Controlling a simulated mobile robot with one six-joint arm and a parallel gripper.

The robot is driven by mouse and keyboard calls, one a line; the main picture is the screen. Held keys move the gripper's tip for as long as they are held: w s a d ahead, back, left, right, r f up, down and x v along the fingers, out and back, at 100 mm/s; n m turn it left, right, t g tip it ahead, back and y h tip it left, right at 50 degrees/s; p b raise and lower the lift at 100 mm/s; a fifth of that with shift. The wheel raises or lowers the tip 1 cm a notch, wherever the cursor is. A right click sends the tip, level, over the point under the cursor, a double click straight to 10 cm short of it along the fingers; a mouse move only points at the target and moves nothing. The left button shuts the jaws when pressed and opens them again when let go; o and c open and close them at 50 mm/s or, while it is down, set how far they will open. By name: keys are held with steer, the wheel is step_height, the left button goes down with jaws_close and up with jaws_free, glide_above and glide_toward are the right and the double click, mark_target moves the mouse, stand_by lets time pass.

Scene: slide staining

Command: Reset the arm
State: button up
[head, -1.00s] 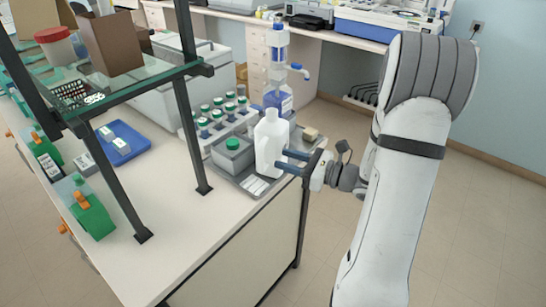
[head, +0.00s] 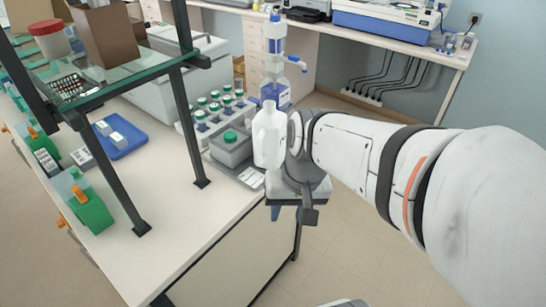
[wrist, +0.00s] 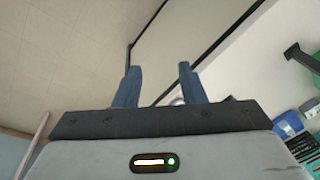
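My gripper (head: 275,212) points down off the bench's front corner, just in front of the grey tray; one blue finger shows below its body. In the wrist view both blue fingers (wrist: 159,82) stand apart with nothing gripped between them, so it is open and empty. A white plastic bottle (head: 268,140) stands upright at the tray's front right, partly behind my wrist. My arm reaches in from the right and hides the tray's right part.
The grey tray (head: 226,170) holds a grey box with a green cap (head: 231,145). Behind are a rack of green-capped bottles (head: 215,105) and a blue-and-white dispenser (head: 275,60). A shelf post (head: 190,125) stands on the bench to the left. Floor space lies in front and right.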

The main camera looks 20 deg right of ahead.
steer(key=shift+w+d+r+n+t+h, duration=0.1)
steer(key=shift+d+r+n+t+h, duration=0.65)
steer(key=shift+n, duration=0.25)
steer(key=shift+a, duration=0.1)
stand_by(1.0)
